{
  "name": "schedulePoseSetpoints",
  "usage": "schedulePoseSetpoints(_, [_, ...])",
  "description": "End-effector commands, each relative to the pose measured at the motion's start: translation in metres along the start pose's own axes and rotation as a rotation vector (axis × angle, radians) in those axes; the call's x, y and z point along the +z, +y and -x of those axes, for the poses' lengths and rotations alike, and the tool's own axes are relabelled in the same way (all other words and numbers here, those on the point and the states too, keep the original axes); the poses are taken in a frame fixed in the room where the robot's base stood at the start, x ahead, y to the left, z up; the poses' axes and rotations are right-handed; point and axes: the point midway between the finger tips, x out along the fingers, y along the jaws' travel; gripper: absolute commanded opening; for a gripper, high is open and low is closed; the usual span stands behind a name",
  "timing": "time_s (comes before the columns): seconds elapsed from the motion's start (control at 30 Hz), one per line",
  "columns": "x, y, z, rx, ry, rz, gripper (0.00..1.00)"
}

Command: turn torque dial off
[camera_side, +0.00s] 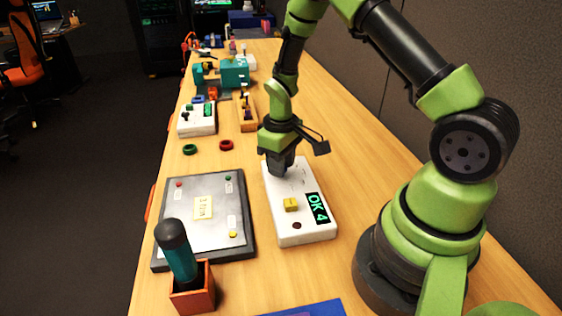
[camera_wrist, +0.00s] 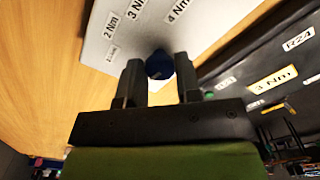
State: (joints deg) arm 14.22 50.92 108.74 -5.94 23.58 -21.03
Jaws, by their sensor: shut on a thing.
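The torque dial (camera_wrist: 159,66) is a dark blue round knob on a white panel (camera_wrist: 103,40), seen in the wrist view. My gripper (camera_wrist: 158,70) has one finger on each side of the dial and is shut on it. Labels 2 Nm (camera_wrist: 110,25), 3 Nm (camera_wrist: 136,9) and 4 Nm (camera_wrist: 177,10) lie around it, with a smaller label too blurred to read. In the side view my gripper (camera_side: 281,170) points down at the far end of the white panel (camera_side: 313,231) and hides the dial. The panel's display (camera_side: 317,208) reads OK 4.
Red (camera_side: 226,145) and green (camera_side: 190,149) rings lie beyond. Bare wood lies right of the panel.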

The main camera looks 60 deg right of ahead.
Motion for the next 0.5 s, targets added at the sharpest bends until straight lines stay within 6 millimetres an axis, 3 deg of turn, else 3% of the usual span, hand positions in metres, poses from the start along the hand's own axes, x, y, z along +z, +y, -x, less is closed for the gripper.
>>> schedulePoseSetpoints(0.27, [-0.0014,0.0009,0.0005,0.003,0.006,0.004,0.08])
schedulePoseSetpoints(0.3, [-0.0015,0.0009,0.0005,0.003,0.006,0.004,0.38])
schedulePoseSetpoints(0.4, [-0.0012,0.0007,0.0004,0.002,0.005,0.003,0.57])
schedulePoseSetpoints(0.5, [-0.0008,0.0005,0.0003,0.002,0.004,0.002,0.57])
